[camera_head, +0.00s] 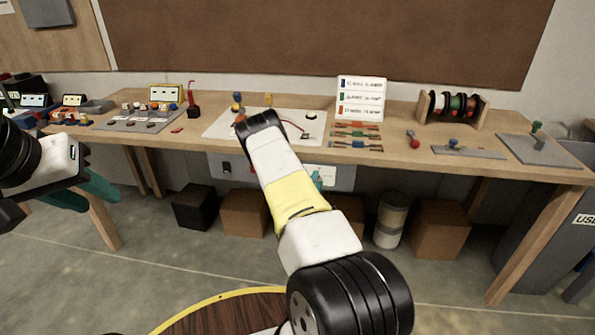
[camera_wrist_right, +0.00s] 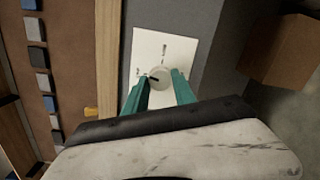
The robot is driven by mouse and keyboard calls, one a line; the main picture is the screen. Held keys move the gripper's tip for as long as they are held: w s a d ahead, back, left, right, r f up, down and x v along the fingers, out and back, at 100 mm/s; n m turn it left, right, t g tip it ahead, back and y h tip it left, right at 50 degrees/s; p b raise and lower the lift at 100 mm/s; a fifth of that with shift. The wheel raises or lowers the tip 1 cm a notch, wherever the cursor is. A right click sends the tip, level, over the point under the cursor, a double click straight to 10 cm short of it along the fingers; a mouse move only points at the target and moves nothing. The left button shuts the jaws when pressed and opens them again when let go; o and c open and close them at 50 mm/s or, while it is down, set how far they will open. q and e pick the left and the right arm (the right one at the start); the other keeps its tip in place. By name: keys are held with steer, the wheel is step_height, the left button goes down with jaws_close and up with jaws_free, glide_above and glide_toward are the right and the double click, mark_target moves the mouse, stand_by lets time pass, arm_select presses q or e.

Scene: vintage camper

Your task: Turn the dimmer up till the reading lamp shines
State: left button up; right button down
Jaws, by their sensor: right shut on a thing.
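The dimmer is a round pale knob (camera_wrist_right: 161,79) with a dark pointer mark, on a white plate (camera_wrist_right: 172,47) with small dark marks, in the right wrist view. The pointer mark lies toward the left finger in that view. My right gripper (camera_wrist_right: 159,75) is shut on the knob, with a teal finger on either side. In the head view the plate (camera_head: 325,171) is on the grey panel under the bench's front edge, and my right arm hides much of it. My left gripper (camera_head: 98,187) hangs at the left, away from the knob. I cannot pick out a shining reading lamp.
The wooden workbench (camera_head: 480,166) holds a white board (camera_head: 225,125), a label card (camera_head: 361,98), a spool rack (camera_head: 452,108) and several small parts. Boxes (camera_head: 440,228) and a canister (camera_head: 391,222) stand beneath. The floor in front is partly clear.

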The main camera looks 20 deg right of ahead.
steer(key=m, duration=0.6)
steer(key=m+y, duration=0.1)
steer(key=m, duration=0.6)
steer(key=shift+s+d+r+y, duration=0.1)
steer(key=shift+d+y, duration=0.05)
steer(key=shift+y, duration=0.15)
steer(key=m, duration=0.4)
steer(key=shift+d+y, duration=0.1)
steer(key=shift+y, duration=0.3)
steer(key=m, duration=0.3)
steer(key=shift+s+t, duration=0.1)
steer(key=shift+t, duration=0.2)
steer(key=m, duration=0.3)
steer(key=shift+m, duration=0.3)
steer(key=m+t, duration=0.1)
steer(key=m, duration=0.3)
steer(key=shift+d+y, duration=0.1)
steer(key=shift+y, duration=0.2)
steer(key=shift+m, duration=1.9)
